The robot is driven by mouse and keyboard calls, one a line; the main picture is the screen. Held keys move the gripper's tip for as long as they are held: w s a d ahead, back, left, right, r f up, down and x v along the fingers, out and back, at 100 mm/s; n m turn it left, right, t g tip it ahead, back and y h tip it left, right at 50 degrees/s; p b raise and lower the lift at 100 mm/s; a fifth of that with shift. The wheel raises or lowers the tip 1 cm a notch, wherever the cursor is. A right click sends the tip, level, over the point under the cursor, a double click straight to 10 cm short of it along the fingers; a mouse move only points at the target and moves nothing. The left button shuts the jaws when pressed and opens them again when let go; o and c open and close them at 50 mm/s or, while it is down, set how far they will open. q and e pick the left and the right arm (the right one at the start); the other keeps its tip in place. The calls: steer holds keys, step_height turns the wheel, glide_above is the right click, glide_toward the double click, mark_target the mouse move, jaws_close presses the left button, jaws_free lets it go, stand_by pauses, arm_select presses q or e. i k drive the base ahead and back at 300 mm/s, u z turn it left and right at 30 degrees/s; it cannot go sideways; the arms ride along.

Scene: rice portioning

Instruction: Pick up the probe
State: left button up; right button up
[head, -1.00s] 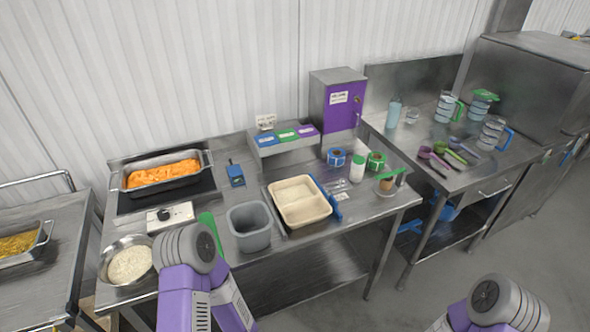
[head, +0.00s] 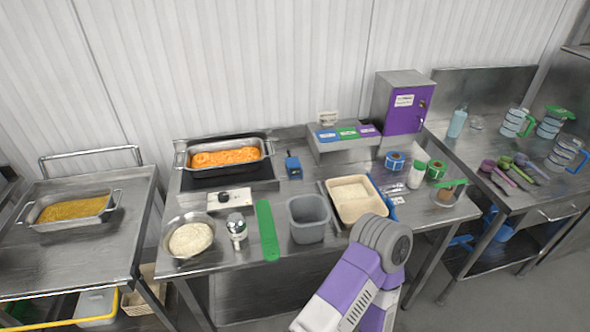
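A small blue handheld device (head: 293,167), which looks like the probe thermometer, stands on the steel table just right of the pan of orange food. Its thin metal part is too small to make out clearly. A purple and grey link of my arm rises from the bottom edge, in front of the table and the cream tray. Neither gripper shows in the head view, so their state and distance from the probe cannot be seen.
An orange-food pan (head: 268,146) sits left of the device. A rice bowl (head: 211,222), green scraper (head: 268,231), grey tub (head: 324,236) and cream tray (head: 374,193) stand nearer. A purple cabinet (head: 388,96) stands at the back. Some bare table lies around the device.

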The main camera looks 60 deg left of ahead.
mark_target(294, 170)
steer(key=k, duration=0.35)
steer(key=u, duration=0.85)
